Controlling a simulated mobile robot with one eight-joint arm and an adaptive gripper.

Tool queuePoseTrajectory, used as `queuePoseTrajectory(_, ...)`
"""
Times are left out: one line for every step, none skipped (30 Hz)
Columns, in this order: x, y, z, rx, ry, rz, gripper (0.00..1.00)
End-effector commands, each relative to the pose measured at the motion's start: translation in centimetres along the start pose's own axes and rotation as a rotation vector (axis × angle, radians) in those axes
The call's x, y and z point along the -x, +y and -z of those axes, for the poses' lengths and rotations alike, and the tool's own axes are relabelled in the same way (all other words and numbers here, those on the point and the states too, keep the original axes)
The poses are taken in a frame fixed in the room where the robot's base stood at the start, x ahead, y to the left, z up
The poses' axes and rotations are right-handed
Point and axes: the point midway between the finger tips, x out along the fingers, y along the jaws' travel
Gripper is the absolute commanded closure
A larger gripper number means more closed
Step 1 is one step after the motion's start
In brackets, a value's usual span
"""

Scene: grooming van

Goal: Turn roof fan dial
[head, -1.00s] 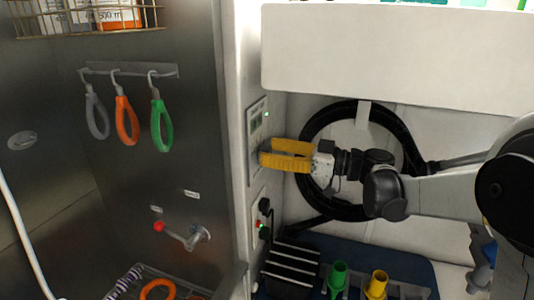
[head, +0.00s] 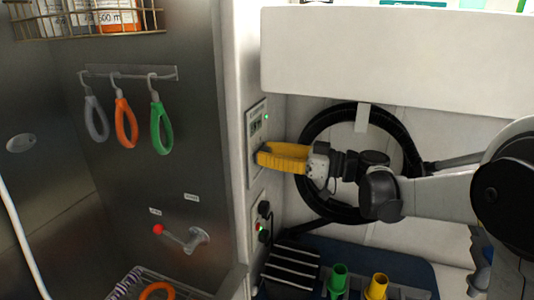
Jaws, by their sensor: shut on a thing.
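The control panel (head: 257,121) for the roof fan is a pale plate on the narrow white wall face, with a small display in its upper part and a green light beside it. My gripper (head: 262,157) has yellow fingers and reaches in from the right. Its fingertips are at the lower part of the panel, close together and shut on the dial. The dial itself is hidden behind the fingers, so I cannot see which way it points.
A black coiled hose (head: 318,123) hangs on the wall behind my gripper. A lever with a red knob (head: 158,230) and hanging loops (head: 162,130) are on the steel wall at left. Green (head: 338,278) and yellow (head: 377,285) nozzles stand below.

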Motion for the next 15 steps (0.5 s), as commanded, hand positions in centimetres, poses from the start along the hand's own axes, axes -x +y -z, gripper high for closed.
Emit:
queuePoseTrajectory(-0.03,0.01,0.07,-0.015,0.001,0.000,0.96)
queuePoseTrajectory(-0.03,0.02,0.07,-0.026,0.001,0.000,0.96)
queuePoseTrajectory(-0.03,0.03,0.08,-0.044,0.001,0.000,0.96)
queuePoseTrajectory(-0.03,0.03,0.08,-0.060,0.001,0.000,0.96)
queuePoseTrajectory(-0.03,0.04,0.09,-0.077,0.001,0.000,0.96)
queuePoseTrajectory(-0.03,0.06,0.09,-0.102,0.002,0.000,0.96)
queuePoseTrajectory(-0.04,0.07,0.10,-0.124,0.002,0.000,0.96)
queuePoseTrajectory(-0.04,0.08,0.10,-0.146,0.002,0.000,0.96)
queuePoseTrajectory(-0.04,0.09,0.10,-0.178,0.002,0.000,0.96)
queuePoseTrajectory(-0.04,0.10,0.10,-0.203,0.002,0.000,0.96)
queuePoseTrajectory(-0.04,0.12,0.10,-0.229,0.002,0.000,0.96)
queuePoseTrajectory(-0.04,0.13,0.10,-0.264,0.002,0.000,0.96)
queuePoseTrajectory(-0.04,0.15,0.10,-0.292,0.002,0.000,0.96)
queuePoseTrajectory(-0.04,0.16,0.10,-0.319,0.002,0.000,0.96)
queuePoseTrajectory(-0.04,0.18,0.10,-0.356,0.002,0.000,0.96)
